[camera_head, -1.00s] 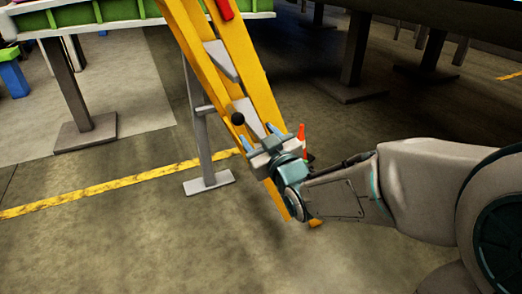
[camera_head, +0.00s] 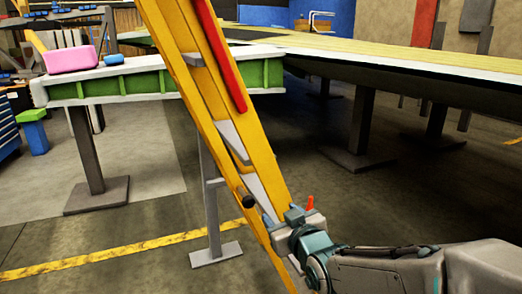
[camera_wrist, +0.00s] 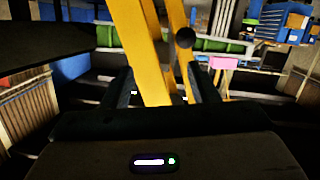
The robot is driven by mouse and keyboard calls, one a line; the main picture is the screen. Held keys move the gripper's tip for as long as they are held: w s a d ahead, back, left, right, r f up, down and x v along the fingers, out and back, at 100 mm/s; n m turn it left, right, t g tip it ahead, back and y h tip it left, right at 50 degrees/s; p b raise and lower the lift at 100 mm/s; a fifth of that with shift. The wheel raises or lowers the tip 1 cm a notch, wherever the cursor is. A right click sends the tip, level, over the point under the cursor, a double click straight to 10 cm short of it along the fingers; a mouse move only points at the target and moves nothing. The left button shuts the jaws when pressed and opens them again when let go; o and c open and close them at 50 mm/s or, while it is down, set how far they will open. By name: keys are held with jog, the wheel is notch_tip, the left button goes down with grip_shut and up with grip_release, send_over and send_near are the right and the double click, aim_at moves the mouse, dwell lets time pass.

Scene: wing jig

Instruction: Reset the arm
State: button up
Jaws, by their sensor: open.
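My gripper (camera_head: 281,214) is at the lower middle of the head view, at the end of my arm, which comes in from the lower right. It is open, and I see nothing held in it. In the wrist view my gripper's two dark fingers (camera_wrist: 163,92) stand apart, with yellow beams showing between and beyond them.
A red bar (camera_head: 222,55) lies along the yellow frame, and a dark round knob (camera_head: 247,201) sticks out near my gripper. A green and white wing structure (camera_head: 150,83) on posts stands behind, with a pink box (camera_head: 71,58) on top. Open floor (camera_head: 120,215) lies at left.

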jog(key=s+d+r+m+g+h+p, duration=0.1)
jog(key=s+d+r+m+g+p, duration=0.1)
jog(key=s+r+p, duration=0.4)
jog(key=s+d+r+m+g+h+p, duration=0.2)
jog(key=s+d+r+g+p, duration=0.2)
jog(key=r+p, duration=0.5)
jog(key=s+d+r+m+g+h+p, duration=0.1)
jog(key=s+r+g+p, duration=0.5)
jog(key=p, duration=0.9)
jog(key=s+d+r+m, duration=0.1)
jog(key=s+d+r, duration=0.1)
jog(key=s, duration=0.1)
jog(key=shift+s+d+r+h, duration=0.2)
jog(key=shift+s+d+h, duration=0.1)
jog(key=shift+s+h, duration=0.1)
